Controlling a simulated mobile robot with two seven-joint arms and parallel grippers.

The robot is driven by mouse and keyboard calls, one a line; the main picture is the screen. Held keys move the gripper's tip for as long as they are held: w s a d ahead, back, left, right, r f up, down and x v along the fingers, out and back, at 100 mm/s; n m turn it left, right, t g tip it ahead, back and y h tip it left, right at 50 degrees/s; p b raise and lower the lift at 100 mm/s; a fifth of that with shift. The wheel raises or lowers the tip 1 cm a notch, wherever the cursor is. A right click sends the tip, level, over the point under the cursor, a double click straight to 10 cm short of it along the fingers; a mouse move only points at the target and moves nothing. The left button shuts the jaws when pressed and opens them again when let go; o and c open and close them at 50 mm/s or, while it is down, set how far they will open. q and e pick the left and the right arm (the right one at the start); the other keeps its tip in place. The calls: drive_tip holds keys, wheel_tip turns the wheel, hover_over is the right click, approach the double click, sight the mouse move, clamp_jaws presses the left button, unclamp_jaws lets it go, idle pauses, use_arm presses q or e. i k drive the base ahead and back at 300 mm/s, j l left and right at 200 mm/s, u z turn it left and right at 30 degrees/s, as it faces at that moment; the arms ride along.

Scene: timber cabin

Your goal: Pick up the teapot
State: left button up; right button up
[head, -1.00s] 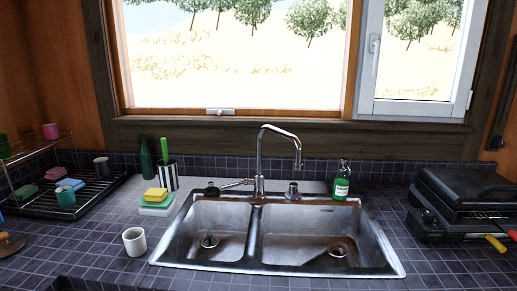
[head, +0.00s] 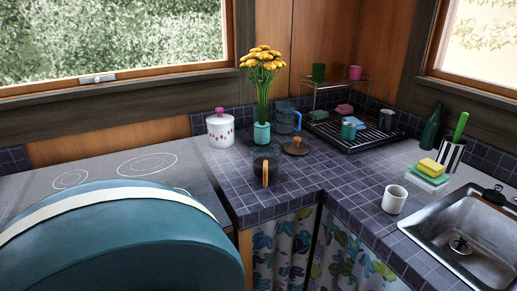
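A dark see-through pot (head: 266,160) with an orange-brown handle, which looks like the teapot, stands on the tiled counter near the inner corner. Its handle faces me. A round brown wooden lid (head: 296,147) with a knob lies on the counter just right of it. A blue-grey jug (head: 286,118) stands behind it, next to a pale green vase (head: 261,133) of yellow flowers. Neither of my grippers is in view.
A large teal rounded shape (head: 120,255) with a white band fills the lower left foreground, partly covering the cooktop (head: 105,171). A white canister (head: 220,129) stands behind. A white mug (head: 394,199), dish rack (head: 357,132) and sink (head: 470,235) are to the right.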

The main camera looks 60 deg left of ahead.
sight(266, 163)
drive_tip(key=j+u, duration=0.15)
drive_tip(key=u, duration=1.6)
drive_tip(key=z, duration=2.4)
drive_tip(key=u, duration=2.4)
drive_tip(key=i+l+u, duration=0.15)
drive_tip(key=k+j, duration=0.05)
